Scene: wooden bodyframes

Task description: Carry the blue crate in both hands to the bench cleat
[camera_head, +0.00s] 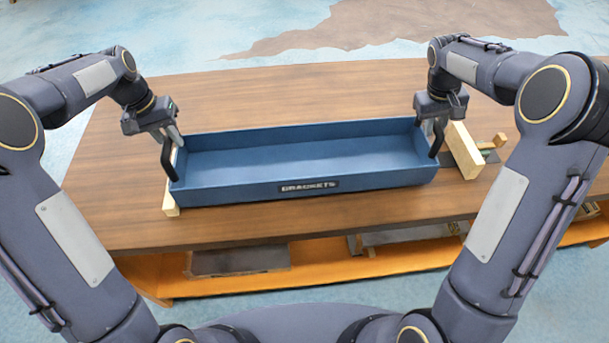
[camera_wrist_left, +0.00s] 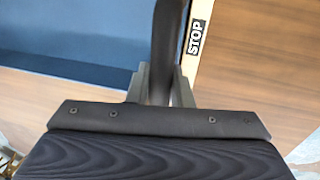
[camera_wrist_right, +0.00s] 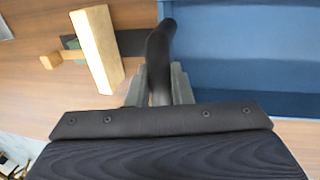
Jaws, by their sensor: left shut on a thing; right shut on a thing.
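The long blue crate (camera_head: 300,160), labelled BRACKETS on its front, lies level at the bench top, its inside empty. My left gripper (camera_head: 173,138) is shut on the black handle at its left end; the handle also shows in the left wrist view (camera_wrist_left: 168,45). My right gripper (camera_head: 431,128) is shut on the right handle (camera_wrist_right: 158,55). A pale wooden cleat (camera_head: 171,206) marked STOP in the left wrist view (camera_wrist_left: 196,40) runs along the crate's left end, partly hidden by it. I cannot tell whether they touch or whether the crate's underside rests on the bench.
The wooden bench (camera_head: 300,90) is clear behind the crate. A pale wooden block (camera_head: 465,151) stands just right of the crate, with a smaller wooden and green piece (camera_head: 490,152) beside it. An orange lower shelf (camera_head: 330,267) holds flat dark items.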

